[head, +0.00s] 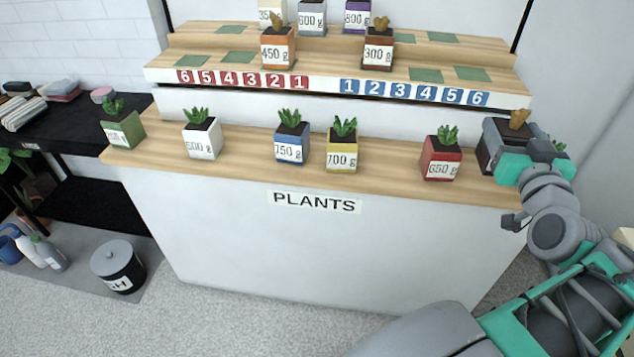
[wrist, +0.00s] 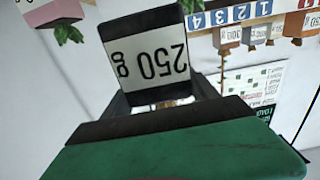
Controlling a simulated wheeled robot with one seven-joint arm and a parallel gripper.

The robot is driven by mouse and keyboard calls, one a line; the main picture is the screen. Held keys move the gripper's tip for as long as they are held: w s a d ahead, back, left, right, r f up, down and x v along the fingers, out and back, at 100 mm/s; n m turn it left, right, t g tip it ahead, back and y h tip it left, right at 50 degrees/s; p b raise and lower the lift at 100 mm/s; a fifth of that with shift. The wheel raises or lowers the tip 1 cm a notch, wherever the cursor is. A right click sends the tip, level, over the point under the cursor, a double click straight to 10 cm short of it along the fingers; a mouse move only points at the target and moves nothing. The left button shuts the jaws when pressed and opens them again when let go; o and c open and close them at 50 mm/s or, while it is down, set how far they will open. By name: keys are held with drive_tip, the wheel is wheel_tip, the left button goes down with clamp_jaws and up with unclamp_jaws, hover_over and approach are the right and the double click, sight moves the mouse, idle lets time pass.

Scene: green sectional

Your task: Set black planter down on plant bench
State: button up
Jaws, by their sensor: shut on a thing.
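The black planter (head: 490,145) is at the right end of the plant bench (head: 255,152), partly hidden by my gripper (head: 528,160). A cactus-like plant (head: 519,119) shows above it. In the wrist view, the black planter (wrist: 145,52) has a white "250 g" label, upside down in the picture. My gripper is shut on the planter. I cannot tell whether its base touches the wooden top or is slightly above it.
The red 650 g planter (head: 441,158) stands just left of the black one. Numbered steps (head: 330,82) rise behind. The wall is close on the right.

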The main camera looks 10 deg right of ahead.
drive_tip(key=shift+s+d, duration=0.25)
drive_tip(key=shift+s, duration=0.55)
drive_tip(key=w+d+f+b, duration=0.1)
drive_tip(key=w+d+f, duration=0.1)
drive_tip(key=w+f, duration=0.1)
drive_tip(key=w+d+f+b, duration=0.1)
drive_tip(key=w+d+f, duration=0.2)
drive_tip(key=w+f, duration=0.1)
drive_tip(key=w+d+f+b, duration=0.1)
drive_tip(key=w+d+f, duration=0.2)
drive_tip(key=f, duration=0.3)
drive_tip(key=shift+w+d+b, duration=0.15)
drive_tip(key=shift+w+b, duration=0.2)
drive_tip(key=shift+w, duration=0.35)
drive_tip(key=shift+f, duration=0.2)
drive_tip(key=o, duration=1.8)
drive_tip(key=shift+r, duration=0.1)
